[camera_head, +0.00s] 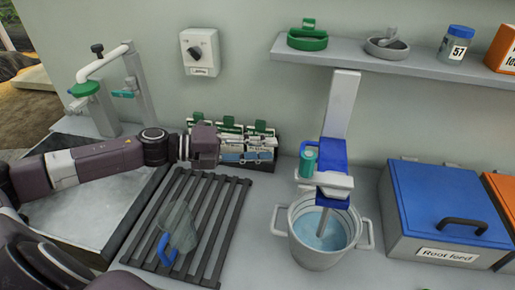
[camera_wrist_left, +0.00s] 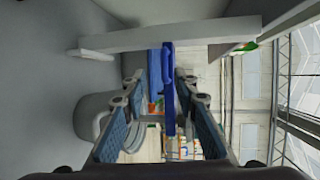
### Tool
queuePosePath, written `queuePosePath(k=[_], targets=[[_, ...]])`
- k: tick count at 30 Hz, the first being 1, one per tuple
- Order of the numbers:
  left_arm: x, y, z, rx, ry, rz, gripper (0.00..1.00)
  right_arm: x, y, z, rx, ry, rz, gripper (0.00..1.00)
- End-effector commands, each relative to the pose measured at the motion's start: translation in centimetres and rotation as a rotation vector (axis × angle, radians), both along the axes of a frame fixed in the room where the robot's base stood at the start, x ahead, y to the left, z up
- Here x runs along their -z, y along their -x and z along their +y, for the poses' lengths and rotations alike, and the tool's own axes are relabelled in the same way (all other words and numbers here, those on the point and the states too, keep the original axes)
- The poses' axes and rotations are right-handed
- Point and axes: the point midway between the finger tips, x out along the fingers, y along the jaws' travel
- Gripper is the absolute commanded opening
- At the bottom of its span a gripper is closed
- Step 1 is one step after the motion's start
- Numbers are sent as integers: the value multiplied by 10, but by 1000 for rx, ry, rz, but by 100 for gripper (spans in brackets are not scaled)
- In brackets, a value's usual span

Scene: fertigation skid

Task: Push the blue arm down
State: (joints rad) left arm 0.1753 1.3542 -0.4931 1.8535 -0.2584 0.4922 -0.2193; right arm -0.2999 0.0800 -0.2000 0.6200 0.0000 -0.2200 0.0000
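The blue arm (camera_head: 332,153) sits on a slanted grey post (camera_head: 342,100) above a grey bucket (camera_head: 310,256). A teal cylinder (camera_head: 308,160) is at its left side, and a thin shaft goes down from it into the bucket's pale blue liquid. My left gripper (camera_head: 265,150) is left of the blue arm, with a gap between them, and appears empty. In the left wrist view its two blue-padded fingers (camera_wrist_left: 160,95) are apart, and the blue arm (camera_wrist_left: 168,70) shows beyond and between them. My right gripper is not in view.
A dark rack of green-and-white packets (camera_head: 262,128) stands behind my left gripper. A clear jug with a blue handle (camera_head: 178,232) is on the slatted grate (camera_head: 215,215). A blue-lidded box (camera_head: 445,205) stands right of the bucket. A shelf (camera_head: 400,65) runs above.

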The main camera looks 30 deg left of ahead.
Motion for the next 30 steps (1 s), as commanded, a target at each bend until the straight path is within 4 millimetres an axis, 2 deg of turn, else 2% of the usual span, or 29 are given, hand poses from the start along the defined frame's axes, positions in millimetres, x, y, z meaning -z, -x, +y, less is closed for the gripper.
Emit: queuePosePath(k=[7, 25, 28, 30], targets=[[-2, 9, 10, 2, -3, 0, 27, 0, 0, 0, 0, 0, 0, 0], [-4, 10, 11, 2, -1, -3, 27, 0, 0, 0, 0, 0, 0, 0], [-11, 10, 11, 2, -1, -3, 27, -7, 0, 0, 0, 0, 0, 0], [-23, 9, 11, 2, -1, -3, 27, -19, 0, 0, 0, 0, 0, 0]])
